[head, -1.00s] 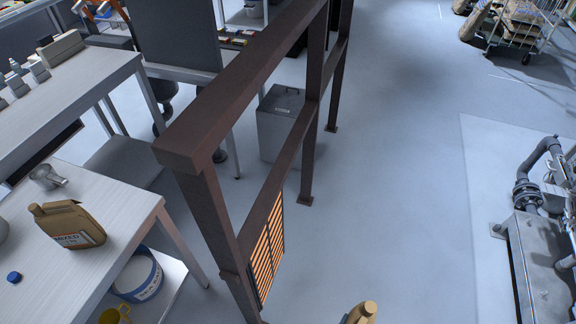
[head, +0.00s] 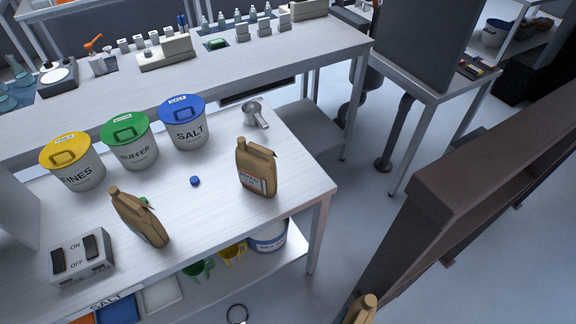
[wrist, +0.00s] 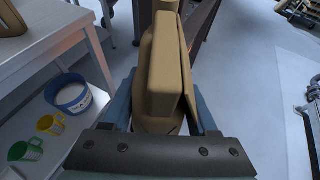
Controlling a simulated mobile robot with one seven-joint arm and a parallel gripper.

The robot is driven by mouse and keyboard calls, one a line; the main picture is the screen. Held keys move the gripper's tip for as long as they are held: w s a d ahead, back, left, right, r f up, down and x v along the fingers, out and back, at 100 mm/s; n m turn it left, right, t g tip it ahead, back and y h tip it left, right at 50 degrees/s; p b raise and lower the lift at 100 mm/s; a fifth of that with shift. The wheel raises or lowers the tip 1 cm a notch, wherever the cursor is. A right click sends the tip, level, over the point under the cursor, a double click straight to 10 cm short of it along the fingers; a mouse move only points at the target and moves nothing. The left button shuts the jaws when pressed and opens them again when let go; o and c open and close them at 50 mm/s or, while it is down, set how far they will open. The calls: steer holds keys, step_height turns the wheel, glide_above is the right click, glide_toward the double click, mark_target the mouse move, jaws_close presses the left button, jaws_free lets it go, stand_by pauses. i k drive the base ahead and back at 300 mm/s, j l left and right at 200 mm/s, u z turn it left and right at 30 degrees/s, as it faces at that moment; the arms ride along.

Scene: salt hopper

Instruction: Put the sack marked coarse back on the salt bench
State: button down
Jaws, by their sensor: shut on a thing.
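My gripper (wrist: 163,102) is shut on a tan sack (wrist: 166,70), one finger on each side of it. The top of this held sack also shows at the bottom edge of the head view (head: 363,309), in front of the brown beam. Its marking is hidden. The salt bench (head: 225,220) is a pale table left of the held sack, with a SALT label on its front edge. Two similar tan sacks stand on it: one near its right end (head: 257,170), with a label too small to read, and one further left (head: 140,217).
Yellow-lidded FINES (head: 75,165), green-lidded BUFFER (head: 131,145) and blue-lidded SALT (head: 185,125) buckets stand along the bench's back. A scoop (head: 255,114), blue cap (head: 195,181) and switch box (head: 82,259) are there too. A brown beam (head: 470,190) rises at right. The bench's front middle is bare.

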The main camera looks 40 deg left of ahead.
mark_target(168, 194)
steer(key=u, duration=1.35)
